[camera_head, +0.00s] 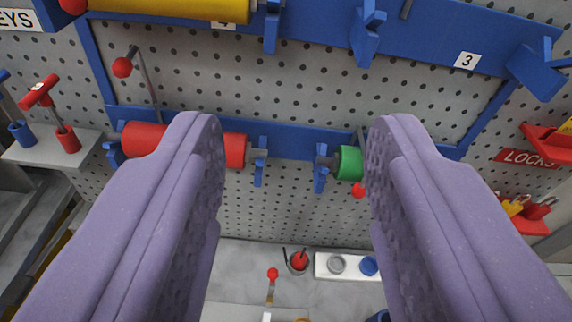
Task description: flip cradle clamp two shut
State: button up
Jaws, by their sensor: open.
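My gripper (295,125) is open, its two purple fingers wide apart and empty in front of a pegboard rack. Behind the fingers a red roller (235,150) and a green roller (349,163) lie in blue cradles; the fingers partly cover both. A thin clamp lever with a red ball (122,67) stands up above the red roller's left end. Another red ball (358,190) hangs just below the green roller. A number two label is not in view, so I cannot tell which cradle is two.
A yellow roller (170,8) lies at the top left, near a "4" label. A "3" label (467,60) is on the upper blue rail. A red locks holder (540,140) is at right, a shelf with T-handled tools (50,110) at left. Small cups (337,263) stand below.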

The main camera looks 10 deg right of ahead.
jog(key=m+y+p, duration=0.3)
jog(key=m+p, duration=0.3)
jog(key=p, duration=0.8)
send_near(120, 73)
jog(key=w+d+r, duration=0.3)
jog(key=d+r, duration=0.1)
jog(key=d, duration=0.2)
jog(key=a+f+m+t+p, duration=0.2)
jog(key=a+f+p, duration=0.3)
jog(key=a, duration=0.2)
jog(key=shift+m, duration=0.3)
jog(key=w, duration=0.5)
jog(key=w+a, duration=0.1)
jog(key=w, duration=0.2)
jog(key=shift+f+p, duration=0.3)
grip_shut()
